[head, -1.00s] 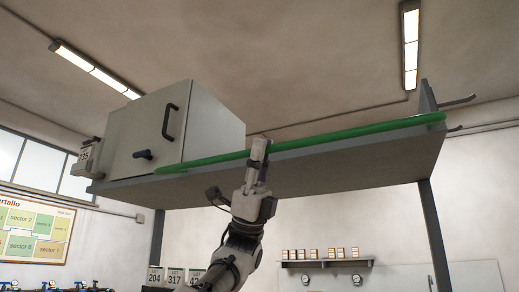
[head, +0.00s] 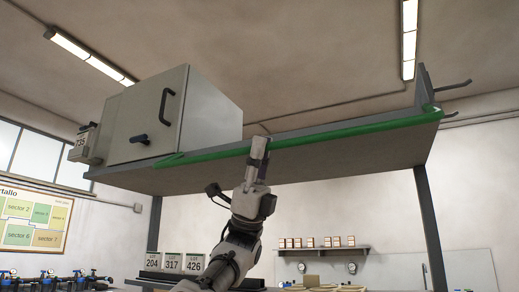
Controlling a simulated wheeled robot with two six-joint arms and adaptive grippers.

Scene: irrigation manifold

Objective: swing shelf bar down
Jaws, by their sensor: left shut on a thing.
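The green shelf bar (head: 345,132) runs along the front edge of the high grey shelf (head: 320,162), from beside the cabinet to the right end. My left gripper (head: 259,148) reaches up from below and is shut on the bar near its middle. The fingers hide a short piece of the bar. The bar lies across the shelf's front face, below the top edge over much of its length. My right gripper is not in view.
A grey cabinet (head: 200,115) with dark handles stands on the shelf's left part, beside a small tagged box (head: 82,145). A shelf post (head: 430,225) stands at right. Lot cards (head: 172,262) stand below left. Hooks (head: 455,86) jut out at the right end.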

